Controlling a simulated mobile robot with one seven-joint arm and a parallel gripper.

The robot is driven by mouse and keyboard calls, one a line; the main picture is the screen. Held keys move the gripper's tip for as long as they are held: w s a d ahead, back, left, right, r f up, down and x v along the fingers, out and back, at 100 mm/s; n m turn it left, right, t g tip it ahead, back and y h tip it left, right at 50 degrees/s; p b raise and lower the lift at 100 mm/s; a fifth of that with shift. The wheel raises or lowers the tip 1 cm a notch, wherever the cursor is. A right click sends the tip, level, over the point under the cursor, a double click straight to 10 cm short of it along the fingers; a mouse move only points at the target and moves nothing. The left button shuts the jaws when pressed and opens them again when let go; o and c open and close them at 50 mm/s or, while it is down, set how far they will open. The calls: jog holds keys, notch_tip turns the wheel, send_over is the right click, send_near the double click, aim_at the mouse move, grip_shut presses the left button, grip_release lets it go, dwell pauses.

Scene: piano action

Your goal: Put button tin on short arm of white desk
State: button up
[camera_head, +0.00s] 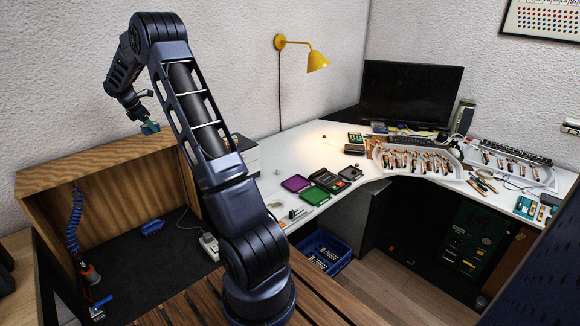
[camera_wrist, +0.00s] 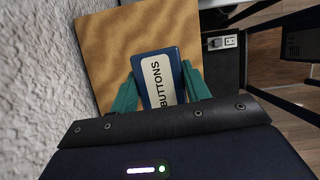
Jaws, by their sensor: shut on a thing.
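The button tin (camera_wrist: 158,72) is a dark blue box with a pale label reading BUTTONS. In the wrist view it sits between the teal fingers of my gripper (camera_wrist: 162,92), which is shut on it. In the head view my gripper (camera_head: 149,127) is at the upper left, over or near the top of a wooden cabinet; I cannot tell whether the tin touches that top. The white desk (camera_head: 318,140) bends around the room's corner, with one arm coming toward me at the centre and the other running right. The gripper is well left of it.
The open wooden cabinet (camera_head: 130,150) has a dark floor with a power strip (camera_head: 209,246). Purple (camera_head: 296,183) and green (camera_head: 315,195) trays lie on the desk's near arm. A yellow lamp (camera_head: 317,61) hangs above.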

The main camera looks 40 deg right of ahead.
jog(key=d, duration=1.6)
send_over(294, 164)
jog(key=a, duration=0.2)
jog(key=shift+m, duration=0.3)
jog(key=f, duration=3.2)
jog(key=shift+w+d, duration=0.3)
jog(key=shift+d, duration=0.05)
jog(key=shift+f, duration=0.1)
jog(key=o, duration=1)
jog(key=shift+c, duration=0.2)
jog(key=shift+o, duration=0.4)
